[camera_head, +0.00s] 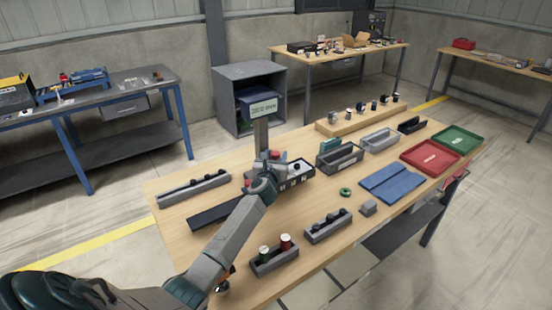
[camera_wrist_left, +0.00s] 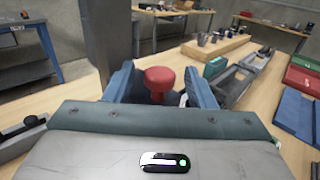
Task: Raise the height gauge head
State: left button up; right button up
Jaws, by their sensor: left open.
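The height gauge stands on the wooden table. Its grey column (camera_head: 261,135) rises to a display box (camera_head: 263,107) with green-lit digits too small to read surely. A red knob (camera_head: 275,154) shows low by the column, partly hidden by my gripper. My left gripper (camera_head: 267,166) is at the gauge, in front of the column. In the left wrist view the red knob (camera_wrist_left: 159,79) sits between the two blue fingers of my left gripper (camera_wrist_left: 159,74), which are open with gaps on both sides. The column (camera_wrist_left: 106,38) stands behind the left finger. My right gripper is not in view.
A long grey rack (camera_head: 193,188) lies left of the gauge. Small holders (camera_head: 274,261) stand near the front edge. Grey bins (camera_head: 340,160), a blue mat (camera_head: 391,184), a red tray (camera_head: 430,156) and a green tray (camera_head: 457,139) fill the right side.

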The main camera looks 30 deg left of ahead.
pick_arm(q)
jog(key=shift+w+a, duration=0.25)
jog(key=shift+w, duration=0.4)
jog(key=shift+w+a+r, duration=0.1)
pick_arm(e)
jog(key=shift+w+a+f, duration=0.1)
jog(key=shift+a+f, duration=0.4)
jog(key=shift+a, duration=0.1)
